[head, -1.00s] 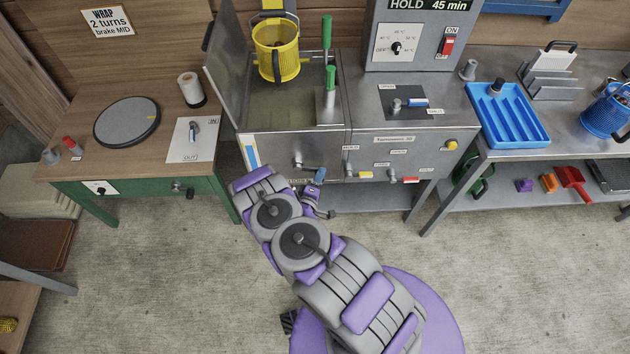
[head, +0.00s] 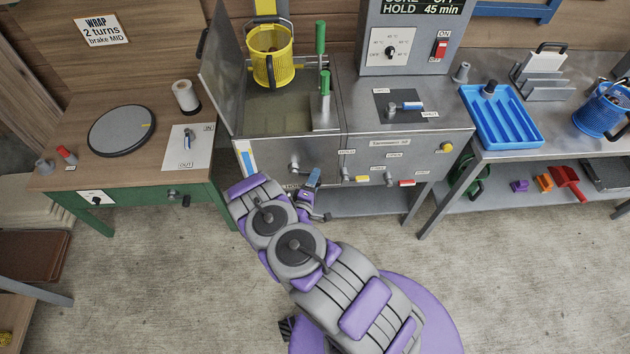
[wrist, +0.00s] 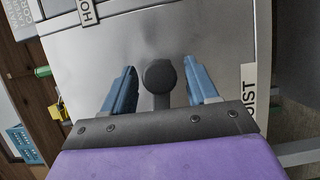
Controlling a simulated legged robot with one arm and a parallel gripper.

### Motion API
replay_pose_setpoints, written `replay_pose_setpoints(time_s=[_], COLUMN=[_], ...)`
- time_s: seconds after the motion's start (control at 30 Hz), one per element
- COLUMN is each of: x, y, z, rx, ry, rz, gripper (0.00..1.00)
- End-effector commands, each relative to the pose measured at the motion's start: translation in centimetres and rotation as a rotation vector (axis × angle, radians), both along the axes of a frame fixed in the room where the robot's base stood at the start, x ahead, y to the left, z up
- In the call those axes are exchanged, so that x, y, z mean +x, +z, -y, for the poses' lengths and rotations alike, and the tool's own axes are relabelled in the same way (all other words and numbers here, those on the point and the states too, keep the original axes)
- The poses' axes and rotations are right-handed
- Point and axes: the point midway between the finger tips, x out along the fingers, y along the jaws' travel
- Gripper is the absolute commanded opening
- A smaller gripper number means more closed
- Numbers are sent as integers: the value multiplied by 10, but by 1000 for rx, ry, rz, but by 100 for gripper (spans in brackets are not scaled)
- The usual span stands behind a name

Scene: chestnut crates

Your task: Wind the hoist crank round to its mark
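The hoist crank (head: 294,166) sits on the front of the steel fryer-like unit, above a partly hidden label. In the wrist view a dark round knob on a short grey stem, part of the crank (wrist: 159,77), stands between my two blue fingers. My gripper (wrist: 160,88) is open around it, with a gap on each side. My gripper (head: 313,178) also shows in the head view, just right of and below the crank. The label ending in "IST" (wrist: 249,100) is beside the right finger. I cannot make out the mark.
A yellow basket (head: 270,73) hangs above the open tank. More small levers and labels line the front panel to the right of the crank. A green-framed bench (head: 135,203) stands left, and a steel table with a blue tray (head: 508,139) stands right. The concrete floor in front is clear.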

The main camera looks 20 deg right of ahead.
Motion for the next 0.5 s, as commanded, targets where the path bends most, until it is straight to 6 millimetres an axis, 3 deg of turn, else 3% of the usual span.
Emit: replay_pose_setpoints(time_s=[0.27, 0.5], x=[-4, -28], y=[-1, -1], z=[0, -24], rx=[0, -3], ry=[-4, 2], rz=[-5, -9], gripper=[58, 58])
